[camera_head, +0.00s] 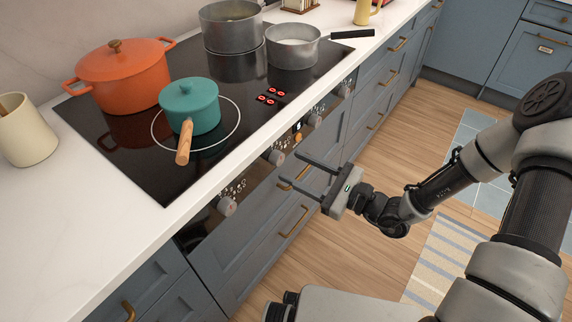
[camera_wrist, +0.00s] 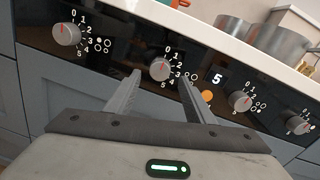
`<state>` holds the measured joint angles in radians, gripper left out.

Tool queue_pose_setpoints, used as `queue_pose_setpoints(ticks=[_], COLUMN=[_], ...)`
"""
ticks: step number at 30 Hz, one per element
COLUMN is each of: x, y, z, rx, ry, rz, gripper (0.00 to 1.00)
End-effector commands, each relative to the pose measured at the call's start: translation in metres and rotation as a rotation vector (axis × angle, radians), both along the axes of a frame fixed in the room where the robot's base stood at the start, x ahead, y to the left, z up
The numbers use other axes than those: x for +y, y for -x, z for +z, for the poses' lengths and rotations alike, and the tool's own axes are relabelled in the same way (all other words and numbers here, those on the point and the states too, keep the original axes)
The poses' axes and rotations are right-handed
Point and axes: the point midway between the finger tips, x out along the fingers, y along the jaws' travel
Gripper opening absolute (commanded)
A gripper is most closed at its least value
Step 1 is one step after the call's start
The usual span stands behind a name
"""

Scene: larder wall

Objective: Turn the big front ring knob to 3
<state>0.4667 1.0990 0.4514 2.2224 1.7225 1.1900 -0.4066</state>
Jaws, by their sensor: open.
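A row of grey ring knobs with red marks and white 0 to 5 scales runs along the black front panel. In the wrist view the second knob from the left (camera_wrist: 160,69) sits between the fingertips of my gripper (camera_wrist: 158,78); its red mark points up, near 0. It also shows in the head view (camera_head: 275,157). The leftmost knob (camera_wrist: 66,34) also has its mark up. Small ring symbols beside the knobs are too small to tell which one is the big front ring's. My gripper (camera_head: 290,168) is open and empty, in front of the panel; contact cannot be told.
On the black hob (camera_head: 150,182), a teal pot (camera_head: 193,108) stands inside a white ring outline, its wooden handle jutting toward the front edge. An orange pot (camera_head: 122,75) and grey pans (camera_head: 292,48) stand behind. Brass drawer handles (camera_head: 294,222) stick out below the panel.

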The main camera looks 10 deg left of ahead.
Motion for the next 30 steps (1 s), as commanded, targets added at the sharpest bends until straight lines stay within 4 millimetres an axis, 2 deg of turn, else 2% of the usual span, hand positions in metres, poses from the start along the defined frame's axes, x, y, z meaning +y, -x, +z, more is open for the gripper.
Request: queue_pose_setpoints(ticks=[1,6,18,26,30], x=[0.01,0.029,0.036,0.036,0.036], y=[-0.002,-0.01,-0.012,-0.012,-0.012], z=[-0.001,-0.001,0.0,0.0,0.0], rx=[0.0,-0.002,0.0,0.0,0.004], ry=[-0.001,0.0,0.0,0.0,-0.001], rz=[0.004,0.002,0.0,0.0,0.001], gripper=[0.49,0.49,0.49,0.08,0.08])
